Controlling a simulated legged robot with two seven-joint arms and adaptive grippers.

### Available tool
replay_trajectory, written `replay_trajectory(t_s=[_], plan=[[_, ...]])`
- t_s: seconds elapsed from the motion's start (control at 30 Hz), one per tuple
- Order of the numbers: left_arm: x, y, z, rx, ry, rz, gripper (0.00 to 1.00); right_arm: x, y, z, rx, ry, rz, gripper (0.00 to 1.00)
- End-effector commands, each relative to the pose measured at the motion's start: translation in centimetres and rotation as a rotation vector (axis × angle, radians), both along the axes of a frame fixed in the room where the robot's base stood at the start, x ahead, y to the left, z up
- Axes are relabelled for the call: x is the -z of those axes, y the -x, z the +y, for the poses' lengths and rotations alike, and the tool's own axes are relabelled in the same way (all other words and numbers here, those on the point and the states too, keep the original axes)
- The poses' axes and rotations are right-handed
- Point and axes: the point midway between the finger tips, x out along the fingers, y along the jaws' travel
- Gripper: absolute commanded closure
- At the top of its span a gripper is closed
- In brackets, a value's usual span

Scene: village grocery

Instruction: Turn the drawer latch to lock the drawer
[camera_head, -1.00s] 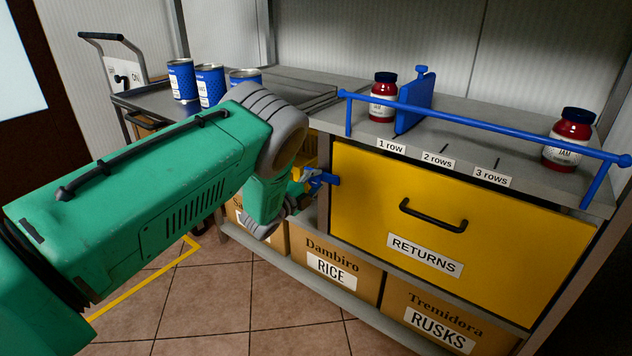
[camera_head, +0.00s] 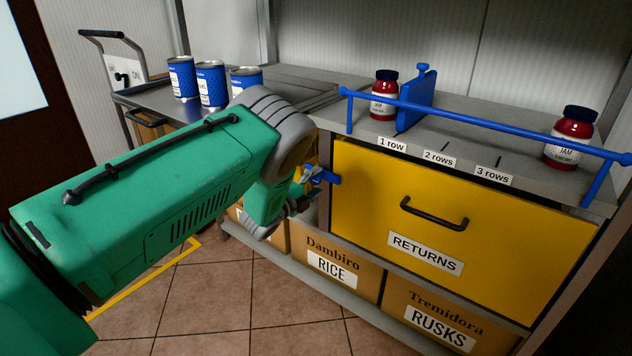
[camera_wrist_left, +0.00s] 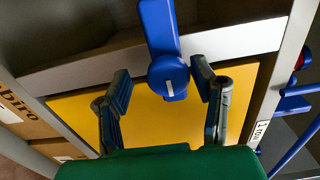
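The blue drawer latch (camera_head: 329,178) sits at the left edge of the yellow drawer (camera_head: 365,190) marked RETURNS. The drawer front looks closed, with a black handle on it. In the left wrist view the latch (camera_wrist_left: 168,72) shows a round hub with a white mark and an arm reaching up, away from the yellow front. My left gripper (camera_head: 303,193) is at the latch. In the left wrist view its two dark fingers (camera_wrist_left: 160,80) are apart, one on each side of the hub, with visible gaps. Contact cannot be told. My right gripper is not in view.
A blue rail (camera_head: 480,122) runs along the counter, with a blue divider (camera_head: 417,98) and two jam jars behind it. Blue cans (camera_head: 212,85) stand on a tray at the left. Boxes of rice (camera_head: 335,262) and rusks (camera_head: 440,312) sit below the drawer. The tiled floor in front is clear.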

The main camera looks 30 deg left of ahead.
Motion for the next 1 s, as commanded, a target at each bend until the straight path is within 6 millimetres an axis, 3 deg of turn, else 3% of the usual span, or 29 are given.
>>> replay_trajectory(t_s=[0.2,0.33,0.73,1.0], plan=[[-0.3,0.0,0.0,0.0,0.0,-0.006,0.48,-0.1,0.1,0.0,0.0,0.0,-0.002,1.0],[-0.4,1.1,0.1,0.0,0.0,-0.006,0.48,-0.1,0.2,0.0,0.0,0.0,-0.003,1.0],[-0.1,9.2,0.9,-0.002,0.0,0.0,0.48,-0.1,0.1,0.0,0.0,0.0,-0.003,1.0],[-0.1,11.7,1.0,-0.001,0.001,-0.002,0.48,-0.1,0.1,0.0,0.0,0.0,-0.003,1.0]])
